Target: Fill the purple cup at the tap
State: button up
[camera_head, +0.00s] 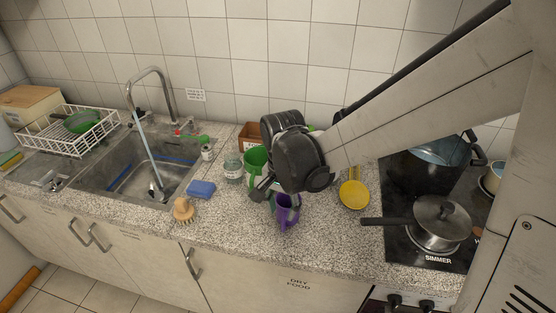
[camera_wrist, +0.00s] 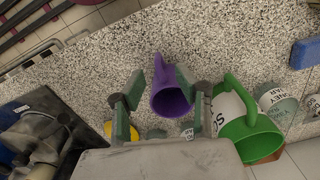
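The purple cup (camera_head: 287,211) stands on the granite counter; in the wrist view its mouth and inside show, and the cup (camera_wrist: 171,99) lies between my two fingers. My gripper (camera_wrist: 168,95) is open, with a finger on each side of the cup and gaps showing. In the head view my gripper (camera_head: 272,193) is just above and behind the cup, partly covering it. The tap (camera_head: 153,84) arches over the sink at the left, and a stream of water (camera_head: 146,146) runs from it into the sink (camera_head: 101,184).
A green cup (camera_head: 254,160) stands close to my gripper, with a labelled jar (camera_head: 233,168) beside it. A blue sponge (camera_head: 201,189) and a round brush (camera_head: 183,211) lie between cup and sink.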

aim_at(283, 220)
jog(key=shift+s+d+f+p, duration=0.1)
jog(key=shift+f+p, duration=0.2)
jog(key=shift+f, duration=2.55)
grip_shut()
